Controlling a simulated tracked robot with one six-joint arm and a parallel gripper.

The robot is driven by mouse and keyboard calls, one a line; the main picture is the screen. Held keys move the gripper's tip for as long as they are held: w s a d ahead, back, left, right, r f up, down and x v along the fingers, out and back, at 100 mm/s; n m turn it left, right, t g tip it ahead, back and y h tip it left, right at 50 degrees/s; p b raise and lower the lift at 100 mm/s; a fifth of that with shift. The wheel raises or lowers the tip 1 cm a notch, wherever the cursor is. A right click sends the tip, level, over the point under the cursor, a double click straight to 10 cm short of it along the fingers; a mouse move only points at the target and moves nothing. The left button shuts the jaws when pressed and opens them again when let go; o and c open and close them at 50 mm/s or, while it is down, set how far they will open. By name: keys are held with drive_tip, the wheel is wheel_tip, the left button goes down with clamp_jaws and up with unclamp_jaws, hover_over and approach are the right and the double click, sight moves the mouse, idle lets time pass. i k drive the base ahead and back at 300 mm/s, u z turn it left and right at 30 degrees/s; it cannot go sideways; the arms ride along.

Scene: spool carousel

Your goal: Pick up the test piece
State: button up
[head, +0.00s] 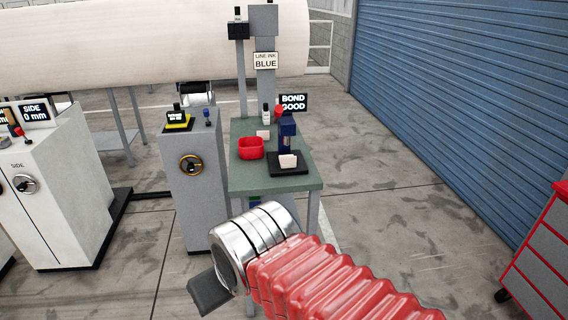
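A small pale piece (288,161), possibly the test piece, is at the front of the black base (289,171) of a dark blue tester (287,133). A display (293,103) above it reads "BOND GOOD". Another small pale piece (263,134) is farther back on the green-topped table (245,184); I cannot tell which is the test piece. My gripper (209,294) is low in front of the table, apart from both pieces. Only a dark part of it shows past my silver wrist, so its opening and any contents are hidden.
A red bin (250,148) stands left of the tester. A small bottle (266,114) and a red object (279,111) stand behind. A grey cabinet (192,205) with a yellow-ringed knob adjoins the table's left side. A red cart (545,255) is far right; floor between is clear.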

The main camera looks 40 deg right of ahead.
sight(286, 161)
drive_tip(key=z, duration=0.1)
drive_tip(key=i, duration=1)
drive_tip(key=u, duration=0.1)
